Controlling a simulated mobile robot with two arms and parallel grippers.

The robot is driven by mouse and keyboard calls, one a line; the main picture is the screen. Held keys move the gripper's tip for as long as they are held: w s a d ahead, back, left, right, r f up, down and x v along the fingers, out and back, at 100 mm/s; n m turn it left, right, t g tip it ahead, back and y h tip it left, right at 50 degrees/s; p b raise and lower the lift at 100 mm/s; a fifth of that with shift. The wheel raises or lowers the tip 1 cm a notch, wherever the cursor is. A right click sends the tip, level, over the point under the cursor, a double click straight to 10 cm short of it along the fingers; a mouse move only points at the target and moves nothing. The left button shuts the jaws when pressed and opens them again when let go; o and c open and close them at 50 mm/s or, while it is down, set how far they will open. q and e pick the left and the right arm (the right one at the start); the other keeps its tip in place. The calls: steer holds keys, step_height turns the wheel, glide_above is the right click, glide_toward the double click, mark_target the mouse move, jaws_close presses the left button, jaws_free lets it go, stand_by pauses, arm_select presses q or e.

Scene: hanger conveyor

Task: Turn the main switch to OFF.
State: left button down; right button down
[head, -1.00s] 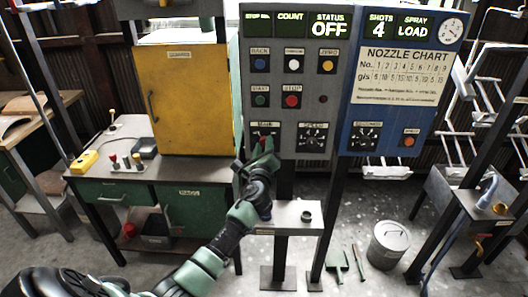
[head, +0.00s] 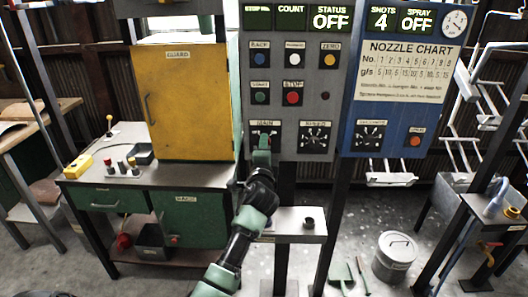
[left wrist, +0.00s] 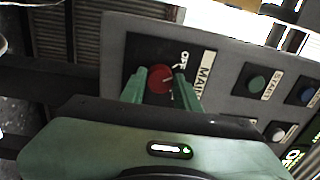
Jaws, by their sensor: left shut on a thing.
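The main switch is a red round knob (left wrist: 160,79) on a black plate lettered MAIN and OFF in the left wrist view. In the head view its plate (head: 265,127) is at the lower left of the grey control panel (head: 300,75), partly hidden by my gripper. My left gripper (head: 262,151) reaches up to it from below. In the left wrist view, the fingers of my left gripper (left wrist: 162,88) are closed on either side of the knob. A pale mark shows on the knob, but its exact setting is hard to read. The STATUS display (head: 331,18) reads OFF.
The blue panel (head: 405,80) adjoins on the right; its SPRAY display (head: 417,21) reads OFF. A yellow cabinet (head: 185,100) stands on the workbench (head: 75,177) to the left. A small shelf (head: 290,225) is below the panel. A lidded bucket (head: 395,258) stands on the floor.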

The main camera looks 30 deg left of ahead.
arm_select(q)
steer(key=shift+f+n+b, duration=0.1)
steer(key=shift+n+b, duration=0.35)
steer(key=shift+n, duration=0.65)
steer(key=c, duration=1)
jaws_free()
steer(key=shift+c, duration=0.2)
steer(key=v, duration=0.7)
steer(key=shift+s+d+b, duration=0.25)
steer(key=shift+s+b, duration=0.05)
steer(key=shift+b, duration=0.15)
